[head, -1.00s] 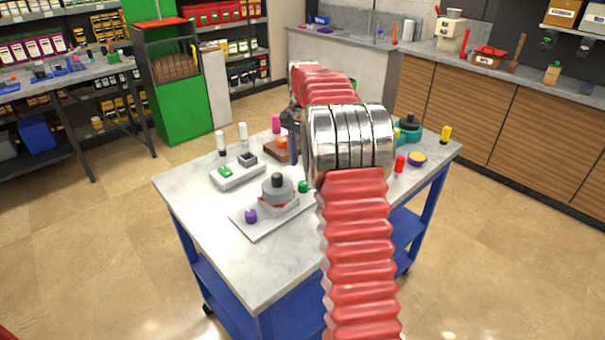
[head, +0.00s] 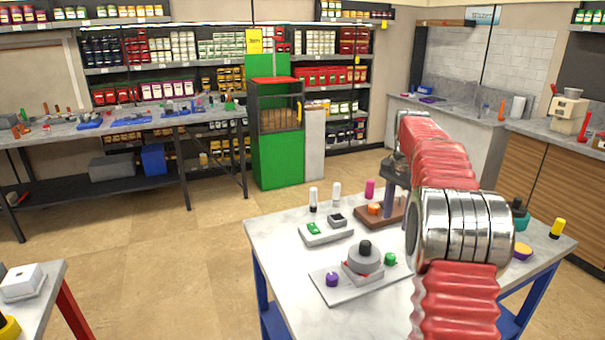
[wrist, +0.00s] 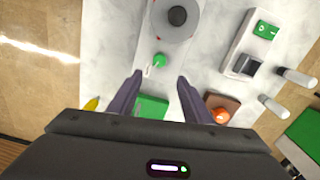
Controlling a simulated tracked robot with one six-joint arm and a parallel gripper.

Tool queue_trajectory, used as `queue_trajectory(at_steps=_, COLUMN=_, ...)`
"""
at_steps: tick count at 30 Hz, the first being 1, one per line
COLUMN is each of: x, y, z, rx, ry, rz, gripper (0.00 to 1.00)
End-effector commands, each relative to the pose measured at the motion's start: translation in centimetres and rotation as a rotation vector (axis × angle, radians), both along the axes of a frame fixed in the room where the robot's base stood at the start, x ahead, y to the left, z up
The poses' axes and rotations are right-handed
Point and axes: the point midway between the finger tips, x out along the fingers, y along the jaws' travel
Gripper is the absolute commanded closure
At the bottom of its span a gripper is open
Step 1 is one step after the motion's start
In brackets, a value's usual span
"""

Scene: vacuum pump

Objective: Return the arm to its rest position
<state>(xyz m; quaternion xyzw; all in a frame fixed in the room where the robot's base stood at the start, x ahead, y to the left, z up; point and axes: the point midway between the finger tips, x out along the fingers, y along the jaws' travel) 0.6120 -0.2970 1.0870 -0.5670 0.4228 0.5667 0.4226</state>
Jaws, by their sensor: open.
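My red ribbed arm with its metal joint reaches over the marble-topped cart (head: 285,265) in the head view. My gripper (wrist: 156,92) shows in the wrist view with its two dark fingers apart and nothing between them, above the cart top. In the head view the gripper (head: 396,180) is partly hidden behind my arm. Below it, in the wrist view, are a green knob (wrist: 158,60) and the grey round pump part with a black knob (wrist: 176,18). An orange piece on a brown block (wrist: 221,113) lies to the right of the fingers.
On the cart are a white tray with a green and a grey piece (head: 326,233), a purple knob (head: 331,279), white bottles (head: 336,194) and a yellow bottle (head: 557,228). A green cabinet (head: 280,160) stands behind. Floor to the left is open; another table (head: 45,290) stands lower left.

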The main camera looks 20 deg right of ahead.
Motion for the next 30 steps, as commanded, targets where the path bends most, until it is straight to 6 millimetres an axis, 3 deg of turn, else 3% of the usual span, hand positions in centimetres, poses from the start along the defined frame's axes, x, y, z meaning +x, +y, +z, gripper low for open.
queue_trajectory(at_steps=8, x=-0.6, y=1.7, z=1.3, rx=-0.009, ry=-0.018, rz=0.05, gripper=0.55)
queue_trajectory(at_steps=17, x=-3.1, y=7.1, z=4.6, rx=-0.041, ry=-0.076, rz=0.22, gripper=0.55)
queue_trajectory(at_steps=30, x=-8.9, y=14.7, z=7.6, rx=-0.095, ry=-0.164, rz=0.481, gripper=0.55)
